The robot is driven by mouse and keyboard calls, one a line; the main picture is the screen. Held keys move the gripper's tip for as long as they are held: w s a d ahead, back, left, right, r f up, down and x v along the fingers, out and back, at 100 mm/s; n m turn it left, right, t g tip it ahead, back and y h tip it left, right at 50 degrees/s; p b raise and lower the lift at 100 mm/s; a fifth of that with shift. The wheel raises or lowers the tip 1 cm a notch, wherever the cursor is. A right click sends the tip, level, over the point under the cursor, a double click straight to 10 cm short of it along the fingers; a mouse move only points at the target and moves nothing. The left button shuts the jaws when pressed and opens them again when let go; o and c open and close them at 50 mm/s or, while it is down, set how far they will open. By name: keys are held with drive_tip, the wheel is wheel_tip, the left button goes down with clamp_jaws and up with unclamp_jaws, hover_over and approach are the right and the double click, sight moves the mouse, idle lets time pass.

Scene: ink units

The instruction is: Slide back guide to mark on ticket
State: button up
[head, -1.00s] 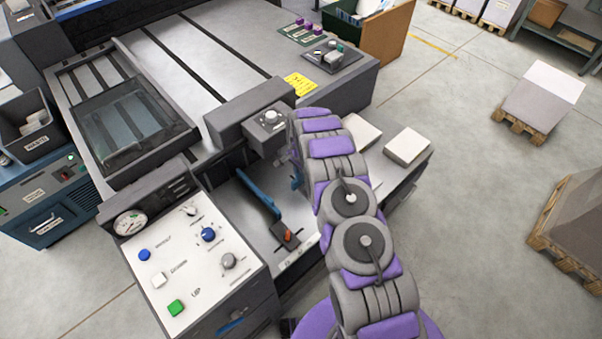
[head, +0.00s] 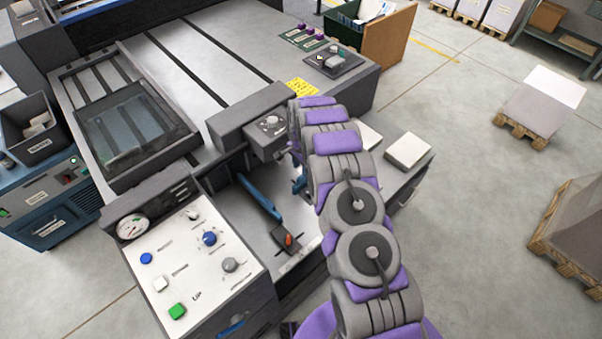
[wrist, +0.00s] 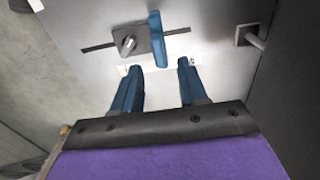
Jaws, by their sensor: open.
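In the wrist view, a blue upright plate (wrist: 157,38) is joined to a grey block with a metal knob (wrist: 128,43). The block sits across a dark slot in a grey metal surface. This looks like a guide; I cannot tell for sure that it is the back guide. My gripper (wrist: 159,66) is open and empty, its two blue fingers apart just below the plate. A small white label (wrist: 191,62) shows by the right fingertip, its marking unreadable. In the head view, a long blue guide (head: 259,197) with a red-orange lever (head: 288,240) lies on the metal bed. My arm hides much there.
A control panel (head: 190,262) with knobs and buttons stands left of the bed. A grey housing with a dial (head: 270,124) overhangs the bed's far side. A pale stack (head: 407,150) lies to the right.

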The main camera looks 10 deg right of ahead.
wheel_tip(320, 180, up, 11)
drive_tip(key=shift+f+p, duration=0.15)
drive_tip(key=shift+p, duration=0.3)
idle(0.3)
drive_tip(key=s+d+r+n+g, duration=0.15)
drive_tip(key=s+r+n, duration=0.45)
drive_tip(key=s+r, duration=1.5)
drive_tip(key=s+d+r+n+b, duration=0.1)
drive_tip(key=s+r+n, duration=0.1)
drive_tip(key=s, duration=1.2)
drive_tip(key=s+d+r+n, duration=0.1)
drive_tip(key=s+r+n, duration=0.1)
drive_tip(key=s, duration=1.3)
drive_tip(key=shift+s+d+n+b, duration=0.2)
drive_tip(key=shift+n+b, duration=0.15)
drive_tip(key=shift+n, duration=0.25)
drive_tip(key=shift+w+r, duration=0.1)
drive_tip(key=shift+w, duration=0.1)
